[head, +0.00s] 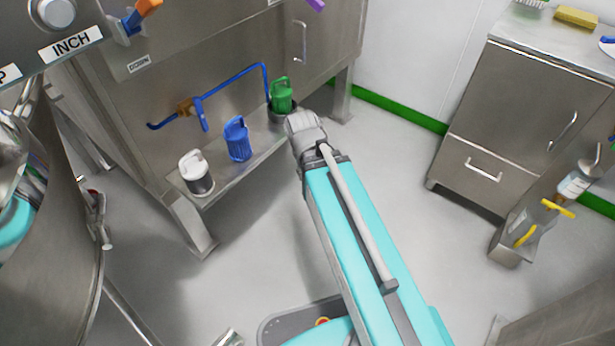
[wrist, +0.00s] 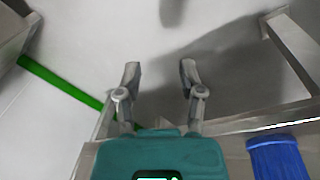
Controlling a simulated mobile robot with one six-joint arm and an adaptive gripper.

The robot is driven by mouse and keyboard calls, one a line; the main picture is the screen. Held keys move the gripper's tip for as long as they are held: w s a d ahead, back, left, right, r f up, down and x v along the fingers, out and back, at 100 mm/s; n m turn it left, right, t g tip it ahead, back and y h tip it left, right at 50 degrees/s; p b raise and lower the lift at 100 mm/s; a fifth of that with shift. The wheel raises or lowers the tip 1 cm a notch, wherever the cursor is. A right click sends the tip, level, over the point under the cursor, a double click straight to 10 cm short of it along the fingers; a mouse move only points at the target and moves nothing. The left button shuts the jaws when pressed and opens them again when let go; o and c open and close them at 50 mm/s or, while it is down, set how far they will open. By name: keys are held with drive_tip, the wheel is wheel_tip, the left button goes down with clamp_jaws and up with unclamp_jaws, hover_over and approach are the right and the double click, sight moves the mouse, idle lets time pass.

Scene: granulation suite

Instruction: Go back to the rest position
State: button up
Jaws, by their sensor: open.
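My gripper (wrist: 159,76) shows in the wrist view with its two fingers spread apart. Nothing is between them, only pale floor and a shadow beyond. In the head view my turquoise arm reaches up to the steel shelf (head: 237,168), and its grey end is beside the green container (head: 282,97). The gripper fingers cannot be made out in that view. A blue ribbed container (head: 237,140) and a white-topped container (head: 195,172) stand on the same shelf to the left. The blue one also shows at the lower right of the wrist view (wrist: 275,158).
A blue pipe (head: 235,80) with a valve runs above the shelf. A steel cabinet (head: 515,120) stands at the right, with a sponge (head: 577,16) on top and bottles in a holder beside it. A large steel vessel (head: 60,220) is at the left. Floor between is open.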

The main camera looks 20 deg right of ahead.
drive_tip(key=shift+s+a+f+m+g+y, duration=0.1)
drive_tip(key=shift+s+a+m+g+y, duration=0.05)
drive_tip(key=shift+s+a+y, duration=0.2)
drive_tip(key=shift+s+a+m+g+y, duration=0.15)
drive_tip(key=shift+s+y, duration=0.1)
drive_tip(key=shift+s, duration=0.2)
wheel_tip(320, 180, up, 39)
drive_tip(key=p, duration=3.9)
drive_tip(key=shift+o, duration=0.5)
